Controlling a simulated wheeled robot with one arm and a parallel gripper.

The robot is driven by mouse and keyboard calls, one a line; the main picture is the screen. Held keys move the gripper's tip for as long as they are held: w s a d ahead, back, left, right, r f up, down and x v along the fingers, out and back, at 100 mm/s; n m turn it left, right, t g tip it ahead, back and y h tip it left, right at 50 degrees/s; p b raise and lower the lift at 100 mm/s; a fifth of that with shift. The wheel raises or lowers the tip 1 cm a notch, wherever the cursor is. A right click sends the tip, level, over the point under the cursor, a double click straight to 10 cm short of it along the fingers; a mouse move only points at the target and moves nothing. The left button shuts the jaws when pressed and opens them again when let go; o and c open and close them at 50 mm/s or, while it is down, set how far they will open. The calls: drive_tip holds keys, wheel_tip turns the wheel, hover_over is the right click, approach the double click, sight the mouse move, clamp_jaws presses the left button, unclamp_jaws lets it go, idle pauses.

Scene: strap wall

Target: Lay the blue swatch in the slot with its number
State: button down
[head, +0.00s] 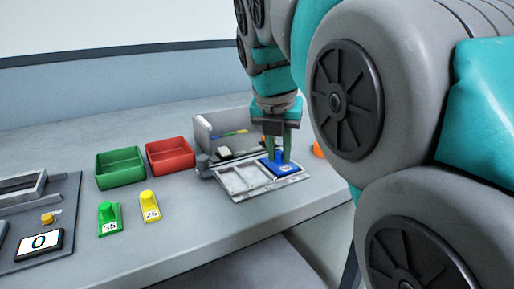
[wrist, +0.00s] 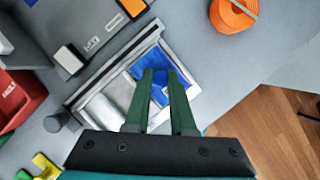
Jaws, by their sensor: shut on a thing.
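The blue swatch (head: 283,168) is a flat blue plate with an upright grip and a white number label too small to read. It also shows in the wrist view (wrist: 186,77). My gripper (head: 279,153) is shut on its grip, pointing down; its green fingers show in the wrist view (wrist: 161,74). The swatch is over the right-hand compartment of a silver slotted tray (head: 241,189). I cannot tell whether it rests in it or hovers just above. The tray's left part is empty. Any slot number under the swatch is hidden.
Green swatch 35 (head: 109,220) and yellow swatch 26 (head: 151,208) stand on the bench. Behind them are a green bin (head: 120,168) and a red bin (head: 170,155). A display reads 0 (head: 39,243).

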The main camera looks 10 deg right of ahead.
drive_tip(key=shift+f, duration=0.1)
idle(0.3)
drive_tip(key=shift+c, duration=1.4)
unclamp_jaws()
drive_tip(key=shift+r+p, duration=0.8)
drive_tip(key=shift+r, duration=2.2)
drive_tip(key=shift+c, duration=0.2)
